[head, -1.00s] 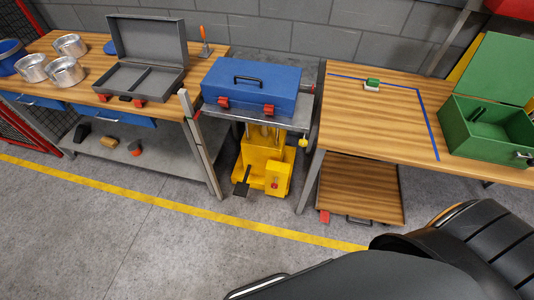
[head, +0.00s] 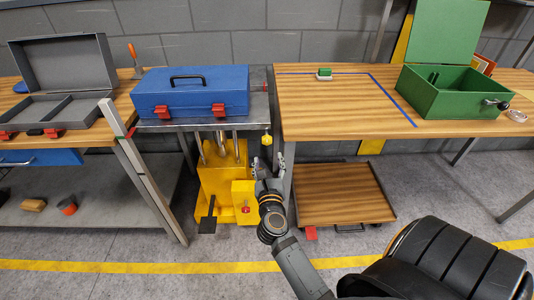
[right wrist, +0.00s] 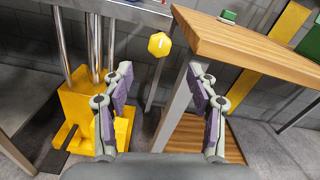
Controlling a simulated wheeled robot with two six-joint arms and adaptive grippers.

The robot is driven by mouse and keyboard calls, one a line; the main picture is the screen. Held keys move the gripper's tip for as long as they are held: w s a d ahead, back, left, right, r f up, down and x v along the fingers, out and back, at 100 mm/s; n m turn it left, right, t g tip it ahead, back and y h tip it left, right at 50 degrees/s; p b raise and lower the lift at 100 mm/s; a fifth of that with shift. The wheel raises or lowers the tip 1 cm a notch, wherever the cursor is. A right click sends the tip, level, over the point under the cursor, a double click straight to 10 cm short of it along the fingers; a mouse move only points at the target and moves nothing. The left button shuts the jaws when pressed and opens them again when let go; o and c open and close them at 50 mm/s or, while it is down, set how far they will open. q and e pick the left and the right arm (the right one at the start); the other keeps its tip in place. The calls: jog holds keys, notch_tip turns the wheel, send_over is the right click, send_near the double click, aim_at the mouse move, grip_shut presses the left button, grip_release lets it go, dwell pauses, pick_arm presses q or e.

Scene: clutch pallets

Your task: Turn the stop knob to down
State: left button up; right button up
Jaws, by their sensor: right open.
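A yellow faceted knob (head: 266,140) hangs below the right edge of the steel lift table (head: 190,121); I take it to be the stop knob. In the right wrist view the knob (right wrist: 160,44) shows beyond the fingertips, a little above the gap between them. My right gripper (head: 268,164) is open and empty, just below the knob in the head view, and its fingers (right wrist: 160,72) are apart from it. My left gripper is not in view.
A blue case (head: 190,92) lies on the lift table. The yellow lift base (head: 217,180) has a black pedal and red button. The wooden bench (head: 340,105) stands close right of the knob, with a green box (head: 450,95) on it.

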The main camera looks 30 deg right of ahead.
aim_at(267, 142)
jog(key=p+x, duration=0.1)
jog(key=x, duration=0.9)
jog(key=shift+w+r, duration=0.1)
jog(key=shift+w, duration=0.2)
jog(key=c, duration=1.2)
